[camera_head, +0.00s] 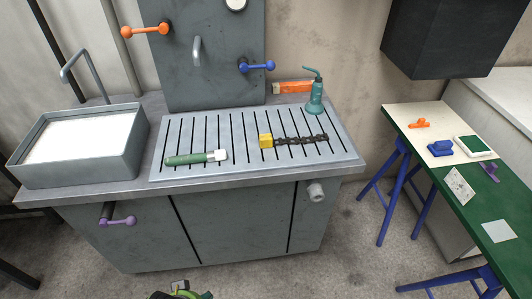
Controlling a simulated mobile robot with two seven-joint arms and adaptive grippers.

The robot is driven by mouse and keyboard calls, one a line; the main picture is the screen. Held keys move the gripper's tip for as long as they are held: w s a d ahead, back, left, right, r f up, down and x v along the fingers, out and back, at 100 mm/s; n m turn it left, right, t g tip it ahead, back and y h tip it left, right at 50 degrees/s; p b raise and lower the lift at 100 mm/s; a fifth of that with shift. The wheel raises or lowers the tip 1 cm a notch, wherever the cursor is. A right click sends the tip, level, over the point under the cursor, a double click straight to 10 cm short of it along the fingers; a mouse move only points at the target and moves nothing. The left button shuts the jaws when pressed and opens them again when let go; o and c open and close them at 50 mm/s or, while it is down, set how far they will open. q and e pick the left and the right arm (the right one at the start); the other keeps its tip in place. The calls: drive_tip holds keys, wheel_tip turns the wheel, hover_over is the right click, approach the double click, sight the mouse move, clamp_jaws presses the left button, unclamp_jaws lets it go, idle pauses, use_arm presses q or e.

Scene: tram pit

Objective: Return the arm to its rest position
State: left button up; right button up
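A sink basin (85,140) with a tap stands left. An orange lever (145,31) and blue lever (257,66) stick out from the back panel. A teal oil can (315,98) stands at the drainboard's back right. A green-topped table (465,175) stands right. Floor between is clear.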

use_arm(q)
drive_tip(key=s+a+f+g, duration=0.1)
drive_tip(key=s+f, duration=0.4)
drive_tip(key=f, duration=0.7)
drive_tip(key=s+f, duration=0.5)
drive_tip(key=f, duration=0.6)
drive_tip(key=s+a+f+g, duration=0.1)
drive_tip(key=s+a+f, duration=0.1)
drive_tip(key=s+f, duration=0.3)
drive_tip(key=s, duration=0.4)
drive_tip(key=shift+f, duration=0.2)
